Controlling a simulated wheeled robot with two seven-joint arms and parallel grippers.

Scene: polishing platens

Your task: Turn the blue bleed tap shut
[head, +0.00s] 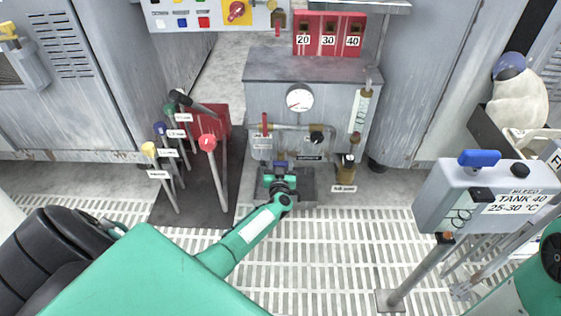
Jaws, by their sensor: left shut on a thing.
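My left gripper (280,177) reaches forward to the foot of the grey cabinet (280,68), low over a small grey base (303,187). It is shut on a small blue part, which looks like the blue tap (280,164); the fingers hide most of it, so its angle cannot be told. A second blue handle (479,158) sits crosswise on top of a grey box (455,193) at the right, which reads "BLEED TANK 40 25-30 °C". My left gripper is far from that one. My right gripper is not in view; only part of my right arm shows at the right edge.
The cabinet bears a round gauge (299,98), a red handle (264,123), a black knob (316,136) and a sight tube (360,110). The grated floor (320,250) in front is clear.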

